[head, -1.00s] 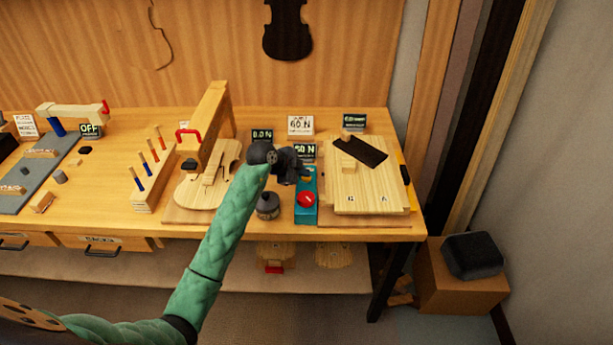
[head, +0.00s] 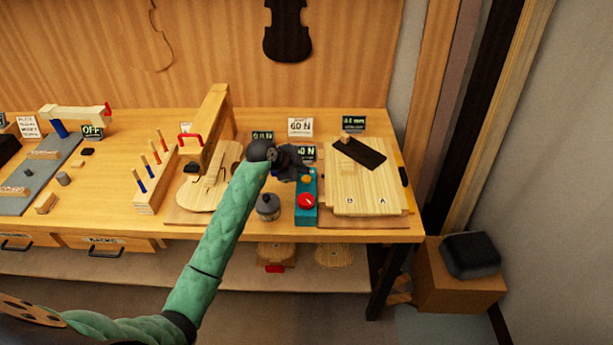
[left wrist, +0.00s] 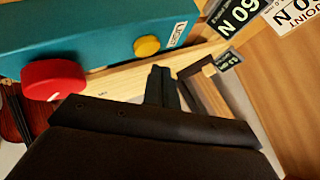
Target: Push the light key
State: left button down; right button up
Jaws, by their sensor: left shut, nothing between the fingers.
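A teal control box (head: 306,214) stands at the front of the bench, right of centre. In the left wrist view the yellow button (left wrist: 146,46) sits beside a small white label (left wrist: 180,33) that seems to read LIGHT; the red button (left wrist: 54,80) is at the left. My left gripper (head: 292,172) is shut and empty, just left of and behind the yellow button in the head view. Its fingertips (left wrist: 161,76) appear apart from the button. My right gripper is not in view.
A pale wooden plate (head: 365,190) with a dark strip (head: 359,153) lies right of the box. A small dark jar (head: 268,207) stands to its left, beside a violin body (head: 208,185).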

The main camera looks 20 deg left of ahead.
aim_at(303, 179)
pick_arm(q)
jog(key=shift+r+p, duration=1.6)
jog(key=shift+r, duration=0.7)
